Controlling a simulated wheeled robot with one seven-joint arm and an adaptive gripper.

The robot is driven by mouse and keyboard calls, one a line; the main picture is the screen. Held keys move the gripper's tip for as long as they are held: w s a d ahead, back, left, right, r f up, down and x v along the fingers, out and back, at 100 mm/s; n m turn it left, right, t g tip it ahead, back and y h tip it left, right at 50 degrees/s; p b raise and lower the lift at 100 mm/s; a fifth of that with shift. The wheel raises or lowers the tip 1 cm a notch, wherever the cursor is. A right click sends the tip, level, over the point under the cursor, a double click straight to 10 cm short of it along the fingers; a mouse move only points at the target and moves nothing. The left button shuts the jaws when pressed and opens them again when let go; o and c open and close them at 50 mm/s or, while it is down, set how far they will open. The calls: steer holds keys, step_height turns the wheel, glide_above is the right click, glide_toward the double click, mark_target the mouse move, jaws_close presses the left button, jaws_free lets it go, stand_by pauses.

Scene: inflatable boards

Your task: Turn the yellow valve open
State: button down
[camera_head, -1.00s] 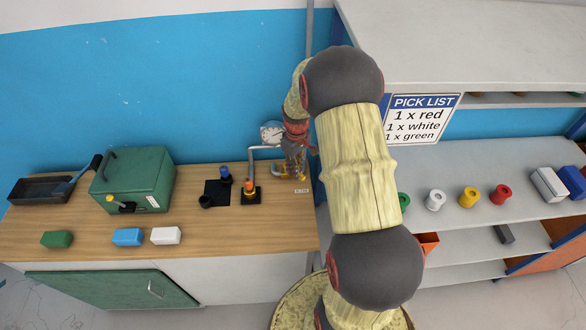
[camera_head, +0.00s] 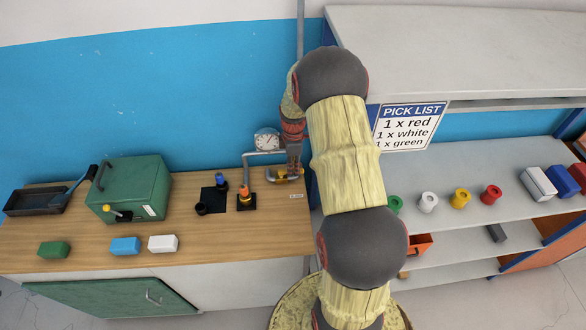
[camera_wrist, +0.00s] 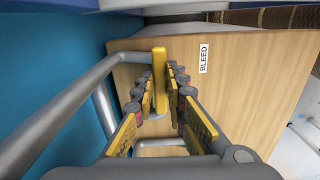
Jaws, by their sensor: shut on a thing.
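The yellow valve handle (camera_wrist: 160,75) stands between my gripper's fingers in the wrist view, on the grey pipework. My gripper (camera_wrist: 160,92) is shut on this handle, with a finger on each side of it. In the head view my gripper (camera_head: 290,172) is at the valve by the wall, at the right end of the wooden bench (camera_head: 90,240). A bit of yellow at the valve shows there, and my wrist hides part of it. A label reading BLEED (camera_wrist: 204,58) lies on the bench beside the valve.
A pressure gauge (camera_head: 267,139) and grey pipe (camera_head: 247,160) are just left of my gripper. Orange and blue connectors, a green box (camera_head: 130,190) and small blocks stand on the bench. A shelf unit (camera_head: 440,215) with coloured rings is at the right.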

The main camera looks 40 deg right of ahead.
steer(key=shift+w+d+n, duration=0.1)
steer(key=shift+n, duration=0.2)
steer(key=c, duration=1.9)
jaws_free()
steer(key=shift+o, duration=0.5)
step_height(320, 180, up, 12)
